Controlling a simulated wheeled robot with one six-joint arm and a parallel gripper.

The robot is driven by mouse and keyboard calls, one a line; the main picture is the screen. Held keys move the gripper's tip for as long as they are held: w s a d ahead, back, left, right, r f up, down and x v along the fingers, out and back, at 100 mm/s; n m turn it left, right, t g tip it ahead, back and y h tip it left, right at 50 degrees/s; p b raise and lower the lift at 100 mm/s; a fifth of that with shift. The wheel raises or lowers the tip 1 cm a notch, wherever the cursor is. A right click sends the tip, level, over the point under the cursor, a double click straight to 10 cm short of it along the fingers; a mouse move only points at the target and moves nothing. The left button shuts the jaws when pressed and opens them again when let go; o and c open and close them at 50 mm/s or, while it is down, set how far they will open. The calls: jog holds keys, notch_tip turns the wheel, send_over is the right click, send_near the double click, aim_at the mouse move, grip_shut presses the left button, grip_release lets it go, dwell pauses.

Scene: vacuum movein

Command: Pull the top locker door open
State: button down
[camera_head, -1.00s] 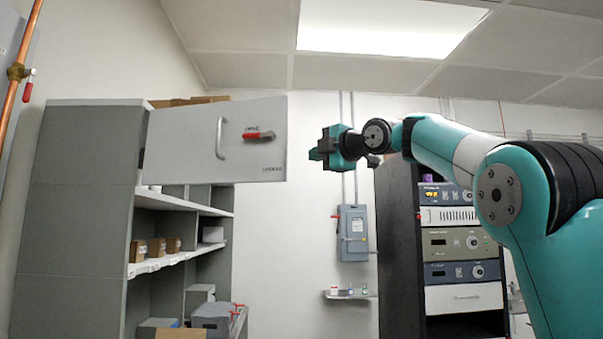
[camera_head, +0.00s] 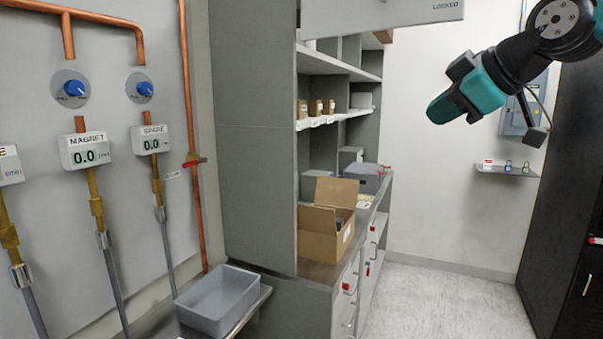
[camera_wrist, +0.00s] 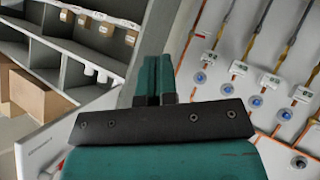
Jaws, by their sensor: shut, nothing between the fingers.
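The top locker door (camera_head: 385,15) is a pale panel on the grey cabinet (camera_head: 250,150), cut off by the top edge of the head view. It juts out to the right past the cabinet front. "LOCKED" is printed near its lower right corner; its handle and red lever are out of frame. My gripper (camera_head: 440,108) is at the upper right of the head view, right of the door and apart from it, pointing down-left. In the wrist view its fingers (camera_wrist: 154,85) are together and hold nothing. A pale panel shows at the lower left there.
Open shelves with small brown boxes (camera_head: 315,108) lie below the door. An open cardboard box (camera_head: 327,222) stands on the counter. A grey bin (camera_head: 222,300) and wall pipes with gauges (camera_head: 85,150) are at left. A dark rack (camera_head: 565,200) stands at right. The floor between is clear.

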jog(key=s+a+f+m+g, duration=0.1)
jog(key=s+a+f+g, duration=0.1)
jog(key=s+f, duration=0.5)
jog(key=s+a+f+m+g, duration=0.2)
jog(key=s+a+f+g, duration=0.1)
jog(key=s+a+f, duration=0.2)
notch_tip(320, 180, down, 3)
jog(key=shift+s+r+g, duration=0.1)
jog(key=shift+s+g, duration=0.2)
jog(key=shift+s, duration=0.7)
jog(key=c, duration=1.7)
grip_release()
jog(key=s+f+m+g, duration=0.1)
jog(key=s+f, duration=0.2)
jog(key=s, duration=0.1)
jog(key=s+f+m+g+h, duration=0.1)
jog(key=s+f, duration=0.1)
jog(key=s, duration=0.2)
jog(key=s+f+g, duration=0.1)
jog(key=s+f, duration=0.2)
jog(key=s, duration=0.1)
jog(key=shift+s+a+f+m+g, duration=0.2)
jog(key=shift+f+m+g, duration=0.15)
jog(key=shift+m+g, duration=0.05)
jog(key=o, duration=0.3)
jog(key=shift+s+f, duration=0.2)
jog(key=shift+s, duration=0.1)
jog(key=shift+o, duration=1.2)
jog(key=shift+d, duration=0.1)
